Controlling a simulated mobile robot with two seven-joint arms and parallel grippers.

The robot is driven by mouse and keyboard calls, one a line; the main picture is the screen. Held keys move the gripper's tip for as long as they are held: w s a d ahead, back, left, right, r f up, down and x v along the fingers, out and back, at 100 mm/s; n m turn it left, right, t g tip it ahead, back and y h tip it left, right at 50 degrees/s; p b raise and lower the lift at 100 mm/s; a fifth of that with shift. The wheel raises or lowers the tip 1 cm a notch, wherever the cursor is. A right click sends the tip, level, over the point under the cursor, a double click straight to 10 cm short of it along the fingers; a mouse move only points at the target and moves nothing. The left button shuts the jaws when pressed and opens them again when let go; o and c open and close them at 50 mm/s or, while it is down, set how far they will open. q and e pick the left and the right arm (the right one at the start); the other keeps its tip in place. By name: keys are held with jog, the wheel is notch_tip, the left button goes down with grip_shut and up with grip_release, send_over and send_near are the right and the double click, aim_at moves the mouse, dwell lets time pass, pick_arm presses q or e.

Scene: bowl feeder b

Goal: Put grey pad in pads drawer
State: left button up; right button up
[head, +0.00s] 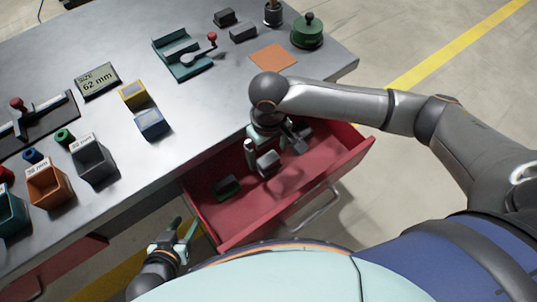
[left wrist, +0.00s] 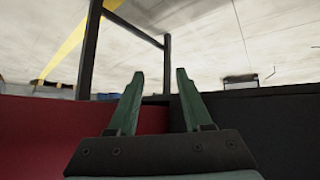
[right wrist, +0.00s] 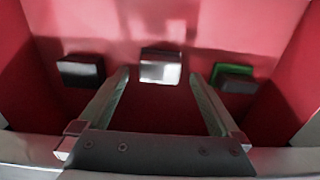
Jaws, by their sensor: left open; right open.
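The red drawer (head: 335,160) stands open below the table's front edge. A grey pad (head: 268,161) lies on its floor; it also shows in the right wrist view (right wrist: 160,70). My right gripper (head: 274,148) is open inside the drawer, above the grey pad. In the right wrist view the pad appears between the fingertips and looks ungripped. A green and dark pad (head: 228,188) lies nearer the drawer's left end. A dark pad (right wrist: 80,70) lies on the other side, partly covered by my gripper in the head view. My left gripper (head: 184,229) is open and empty outside the drawer's left corner.
The metal table (head: 210,100) holds a yellow block (head: 133,94), a blue block (head: 152,123), labelled bins (head: 93,160), a teal fixture (head: 180,58), an orange mat (head: 273,58) and a green knobbed part (head: 308,32). Two dark blocks (head: 243,32) sit at the back. The drawer handle (head: 318,212) sticks out in front.

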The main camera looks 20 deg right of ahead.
aim_at(269, 160)
pick_arm(q)
jog(key=shift+s+a+r+p, duration=0.1)
jog(key=shift+a+r+p, duration=0.45)
jog(key=shift+a+p, duration=0.25)
pick_arm(e)
notch_tip(269, 160, up, 9)
pick_arm(q)
jog(key=shift+s+d, duration=0.1)
jog(key=shift+d, duration=0.05)
pick_arm(e)
jog(key=shift+s+f, duration=0.1)
jog(key=shift+f, duration=0.05)
